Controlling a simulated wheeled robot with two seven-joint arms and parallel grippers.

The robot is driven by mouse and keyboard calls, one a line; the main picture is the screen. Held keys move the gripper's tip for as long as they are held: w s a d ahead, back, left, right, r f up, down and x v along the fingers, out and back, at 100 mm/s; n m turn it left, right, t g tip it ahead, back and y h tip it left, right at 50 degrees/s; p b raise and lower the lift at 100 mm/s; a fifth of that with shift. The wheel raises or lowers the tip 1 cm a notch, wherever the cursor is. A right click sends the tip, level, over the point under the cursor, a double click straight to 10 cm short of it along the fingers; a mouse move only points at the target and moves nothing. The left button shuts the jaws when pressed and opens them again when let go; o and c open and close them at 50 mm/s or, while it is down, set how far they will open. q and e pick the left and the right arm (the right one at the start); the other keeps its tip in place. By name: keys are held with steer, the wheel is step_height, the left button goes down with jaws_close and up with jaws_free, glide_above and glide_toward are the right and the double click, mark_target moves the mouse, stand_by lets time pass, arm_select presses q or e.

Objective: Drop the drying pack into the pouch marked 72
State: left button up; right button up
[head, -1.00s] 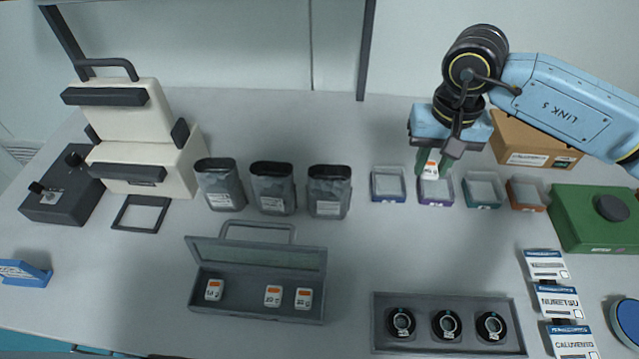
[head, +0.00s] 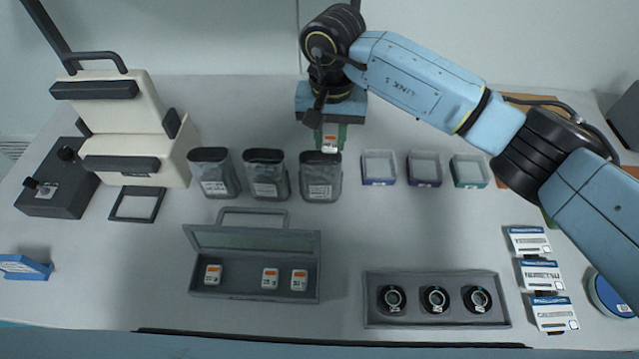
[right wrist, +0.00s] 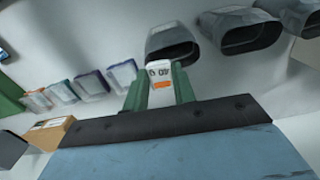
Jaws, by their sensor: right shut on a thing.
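My right gripper (head: 329,138) is shut on the drying pack (head: 330,143), a small white pack with an orange patch. The pack also shows between the green fingers in the right wrist view (right wrist: 160,82); I cannot read its marking surely. Three dark grey open-topped pouches stand in a row: left (head: 214,175), middle (head: 267,177) and right (head: 321,180). Their white labels are too small to read. The gripper holds the pack above and about at the back rim of the right pouch, which is nearest in the right wrist view (right wrist: 170,38). My left gripper is out of view.
Small trays (head: 379,168) stand right of the pouches. An open grey case (head: 255,292) with several white-orange packs lies in front. A dark holder (head: 436,319) with three round parts is at front right. A cream machine (head: 135,130) stands at left.

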steer(key=shift+f, duration=0.8)
steer(key=o, duration=1)
step_height(320, 180, up, 13)
steer(key=shift+r+b, duration=0.2)
steer(key=shift+b, duration=0.6)
steer(key=shift+s, duration=0.1)
